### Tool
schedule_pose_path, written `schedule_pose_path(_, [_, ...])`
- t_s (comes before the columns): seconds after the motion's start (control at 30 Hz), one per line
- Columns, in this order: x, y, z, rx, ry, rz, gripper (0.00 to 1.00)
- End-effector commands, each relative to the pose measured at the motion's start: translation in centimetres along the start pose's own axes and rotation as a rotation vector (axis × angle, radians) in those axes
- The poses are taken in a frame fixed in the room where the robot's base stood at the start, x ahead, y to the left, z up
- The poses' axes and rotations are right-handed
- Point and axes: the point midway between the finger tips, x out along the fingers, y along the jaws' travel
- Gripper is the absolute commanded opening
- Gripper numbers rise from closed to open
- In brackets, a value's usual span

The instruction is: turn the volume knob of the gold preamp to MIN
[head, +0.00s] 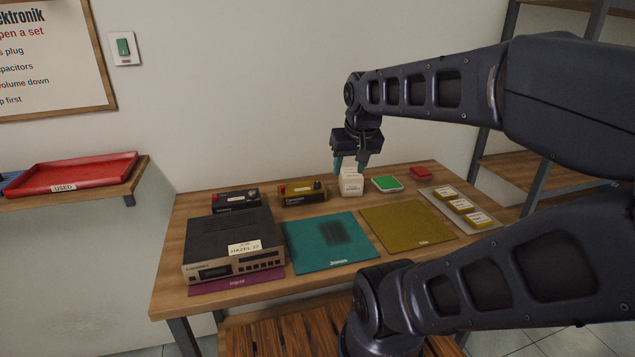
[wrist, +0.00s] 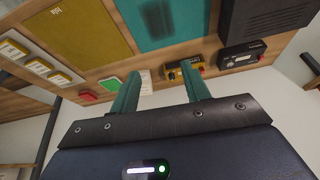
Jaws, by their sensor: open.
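The gold preamp (head: 302,193) is a small gold and black box at the back of the table, left of a white box. It also shows in the wrist view (wrist: 174,75), close to the tip of one finger. A small red part shows at one end of it; its volume knob and the knob's setting are too small to make out. My gripper (head: 350,166) has teal fingers, pointing down, open and empty. It hangs over the white box (head: 351,184), to the right of the preamp, and does not touch the preamp. Both fingers also show in the wrist view (wrist: 160,73).
A black device (head: 235,200) stands left of the preamp, behind a large grey hi-fi unit (head: 233,242). Teal (head: 310,255) and yellow (head: 405,228) mats lie in front. A green-topped item (head: 387,184) and a red one (head: 420,173) stand right of the white box.

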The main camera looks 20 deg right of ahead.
Motion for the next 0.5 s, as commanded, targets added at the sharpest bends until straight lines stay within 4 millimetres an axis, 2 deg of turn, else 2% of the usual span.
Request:
schedule_pose_path(0.27, [1.6, -0.3, -5.8, 0.207, -0.076, 0.022, 0.47])
schedule_pose_path(0.5, [4.1, -0.5, -10.8, 0.398, -0.139, 0.051, 0.47])
